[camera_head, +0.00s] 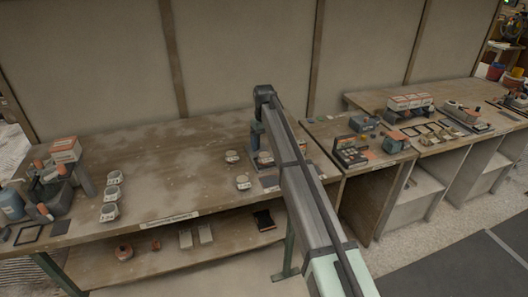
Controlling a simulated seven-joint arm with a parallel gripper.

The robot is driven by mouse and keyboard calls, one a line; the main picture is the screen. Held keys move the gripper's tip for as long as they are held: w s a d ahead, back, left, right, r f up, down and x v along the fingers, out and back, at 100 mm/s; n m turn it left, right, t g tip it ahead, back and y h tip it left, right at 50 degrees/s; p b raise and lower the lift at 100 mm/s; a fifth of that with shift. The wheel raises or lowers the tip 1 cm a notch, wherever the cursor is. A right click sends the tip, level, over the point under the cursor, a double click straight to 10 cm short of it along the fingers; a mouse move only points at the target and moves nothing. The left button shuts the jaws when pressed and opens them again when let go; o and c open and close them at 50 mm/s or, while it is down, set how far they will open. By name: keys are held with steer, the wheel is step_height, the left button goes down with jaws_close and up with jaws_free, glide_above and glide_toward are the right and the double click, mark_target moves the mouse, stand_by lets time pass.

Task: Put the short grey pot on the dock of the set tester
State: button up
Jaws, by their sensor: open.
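Several small light-grey pots with white labels stand on the long wooden bench (170,160). A column of three is at the left: a far pot (114,177), a middle pot (112,193) and a near pot (109,212). Two more, a far one (232,156) and a nearer one (243,182), stand left of my arm. Another pot (265,157) is close to my arm. I cannot tell which is the short grey one. My gripper (258,146) is small and partly hidden by my arm, over the bench; it appears open and empty. I cannot identify the set tester or its dock surely.
A dark device with orange parts (350,152) stands right of my arm. Bottles and a box (65,149) crowd the bench's left end. More boxes (410,101) and devices fill the right bench. The lower shelf holds a red pot (123,253).

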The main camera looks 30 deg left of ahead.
mark_target(264, 154)
steer(key=shift+r, duration=2.95)
